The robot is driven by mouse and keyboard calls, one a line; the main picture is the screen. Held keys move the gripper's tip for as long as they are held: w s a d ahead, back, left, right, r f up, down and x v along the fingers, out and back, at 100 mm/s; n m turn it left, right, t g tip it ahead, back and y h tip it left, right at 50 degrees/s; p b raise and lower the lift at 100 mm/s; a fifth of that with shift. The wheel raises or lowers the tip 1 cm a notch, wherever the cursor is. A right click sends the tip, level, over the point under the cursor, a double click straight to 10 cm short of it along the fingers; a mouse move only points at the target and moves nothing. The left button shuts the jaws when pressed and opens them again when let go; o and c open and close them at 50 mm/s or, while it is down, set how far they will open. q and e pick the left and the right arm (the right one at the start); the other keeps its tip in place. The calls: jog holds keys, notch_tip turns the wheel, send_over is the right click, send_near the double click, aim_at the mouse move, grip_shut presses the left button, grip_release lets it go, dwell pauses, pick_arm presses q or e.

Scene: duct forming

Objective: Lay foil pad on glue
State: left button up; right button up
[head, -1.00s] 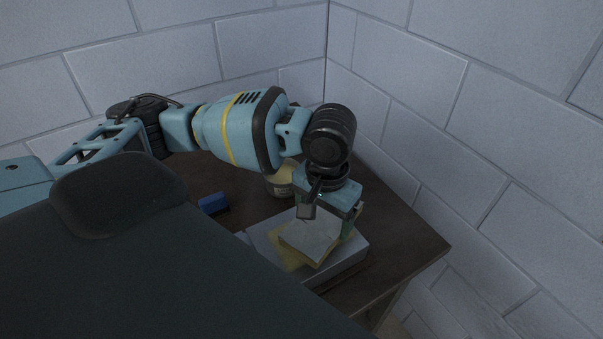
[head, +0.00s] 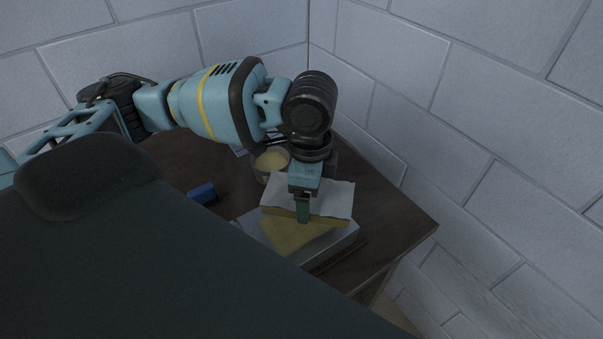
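The foil pad (head: 335,202) has a pale silvery top and a yellowish edge. My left gripper (head: 303,208) is shut on it, with one green finger in front of the pad's near edge; the other finger is hidden. The pad is held over the grey block (head: 343,243), apart from it at the near side. The glue (head: 287,236) is a yellowish patch on top of the block, uncovered at the front and partly hidden behind the pad. My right gripper is not in view.
A jar with pale yellow contents (head: 271,160) stands behind the pad. A blue block (head: 202,193) lies to the left on the dark wooden table (head: 393,222). Grey block walls (head: 440,110) close off the back and right. The table's right end is clear.

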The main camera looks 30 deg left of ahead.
pick_arm(q)
jog(key=m, duration=0.3)
jog(key=r+m, duration=0.1)
jog(key=m, duration=0.2)
jog(key=shift+s+a+r, duration=0.1)
jog(key=shift+r, duration=0.05)
jog(key=m, duration=0.3)
jog(key=shift+r+m, duration=0.3)
jog(key=m, duration=0.4)
jog(key=shift+s+a+r, duration=0.1)
jog(key=shift+s+r, duration=0.05)
jog(key=shift+r, duration=0.2)
jog(key=m, duration=0.3)
jog(key=shift+r+m+p, duration=0.35)
jog(key=shift+m, duration=0.05)
jog(key=m, duration=0.3)
jog(key=shift+s+a+r+m, duration=0.1)
jog(key=shift+s+r+m, duration=0.05)
jog(key=shift+r+m, duration=0.15)
jog(key=m, duration=0.3)
jog(key=r+m, duration=0.1)
jog(key=m, duration=0.1)
jog(key=shift+s+m, duration=0.1)
jog(key=shift+m, duration=0.3)
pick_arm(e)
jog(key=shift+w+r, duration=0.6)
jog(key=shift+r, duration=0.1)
pick_arm(q)
jog(key=shift+f, duration=0.2)
